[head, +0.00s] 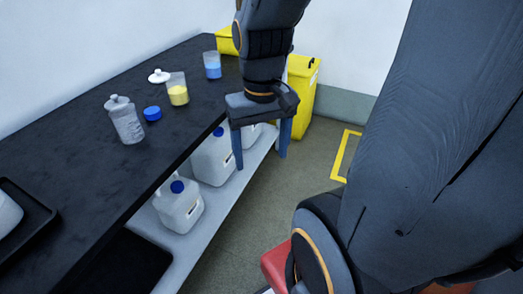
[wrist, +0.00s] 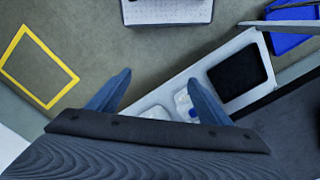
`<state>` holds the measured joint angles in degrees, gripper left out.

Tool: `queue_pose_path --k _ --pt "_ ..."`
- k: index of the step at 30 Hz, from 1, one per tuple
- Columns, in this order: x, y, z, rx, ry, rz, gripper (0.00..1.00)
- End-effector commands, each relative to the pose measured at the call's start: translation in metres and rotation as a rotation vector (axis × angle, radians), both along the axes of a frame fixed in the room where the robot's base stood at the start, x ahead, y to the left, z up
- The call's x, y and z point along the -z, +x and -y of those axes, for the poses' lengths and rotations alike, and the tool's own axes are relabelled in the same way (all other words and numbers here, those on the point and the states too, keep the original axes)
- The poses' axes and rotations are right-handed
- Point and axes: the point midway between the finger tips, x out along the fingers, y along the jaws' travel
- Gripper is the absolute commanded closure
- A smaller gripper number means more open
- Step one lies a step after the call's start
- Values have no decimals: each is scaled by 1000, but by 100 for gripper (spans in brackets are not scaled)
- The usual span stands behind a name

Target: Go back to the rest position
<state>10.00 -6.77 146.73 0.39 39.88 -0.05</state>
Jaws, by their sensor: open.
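My gripper (head: 261,150) hangs in front of the dark bench's edge in the head view, pointing down. Its two blue fingers are apart with nothing between them. In the wrist view the open fingers (wrist: 160,100) are above the floor and the lower shelf, apart from the jugs. My arm fills the right of the head view.
The dark bench (head: 70,150) holds a bottle (head: 126,122), a blue cap (head: 152,113), a yellow-filled beaker (head: 177,92) and a blue-filled beaker (head: 212,67). White jugs (head: 180,208) stand on the lower shelf (head: 215,225). A yellow bin (head: 302,95) stands behind my gripper. Floor (head: 262,215) is clear.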

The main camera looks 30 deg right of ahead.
Motion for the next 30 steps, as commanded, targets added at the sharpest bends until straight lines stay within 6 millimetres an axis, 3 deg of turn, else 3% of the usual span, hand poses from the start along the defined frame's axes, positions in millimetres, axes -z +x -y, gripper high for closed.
queue_pose_path --k 7,16,25,26,30 --pt "-10 -1 -8 -28 -1 -3 27" --pt "-43 -6 -42 -139 1 -5 27" --pt "-47 -6 -53 -172 1 -2 27" --pt "-46 -6 -53 -172 1 -2 29" --pt "-46 -6 -52 -172 0 -2 53"
